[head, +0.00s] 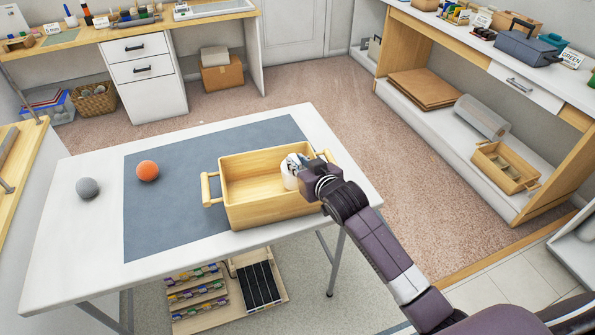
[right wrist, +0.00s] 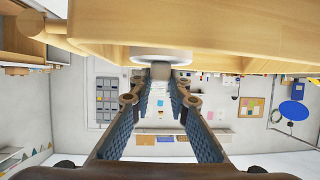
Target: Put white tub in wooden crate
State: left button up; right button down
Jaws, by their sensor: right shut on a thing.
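The wooden crate (head: 268,216) stands on the table, with a handle at each end, and its visible inside looks empty. The white tub (head: 290,177) shows in the head view at the right end of the crate's opening, mostly covered by my right gripper (head: 299,163). My right gripper is shut on the tub. In the right wrist view the tub (right wrist: 165,54) is a pale round edge beyond the fingers, close to the crate's wood (right wrist: 230,32). I cannot tell whether it touches the crate floor. My left gripper is not in view.
The white table (head: 75,240) carries a blue-grey mat (head: 155,225), an orange ball (head: 147,171) and a grey ball (head: 88,188) left of the crate. A rack with several coloured items (head: 195,290) stands below. Shelving (head: 440,120) stands at the right.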

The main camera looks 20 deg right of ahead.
jog(key=shift+f, duration=1.8)
jog(key=c, duration=1.8)
grip_release()
jog(key=shift+f, duration=0.15)
jog(key=shift+r, duration=0.25)
jog(key=shift+s, duration=0.35)
jog(key=v, duration=1.1)
jog(key=shift+s+r+b, duration=0.15)
jog(key=shift+b, duration=0.25)
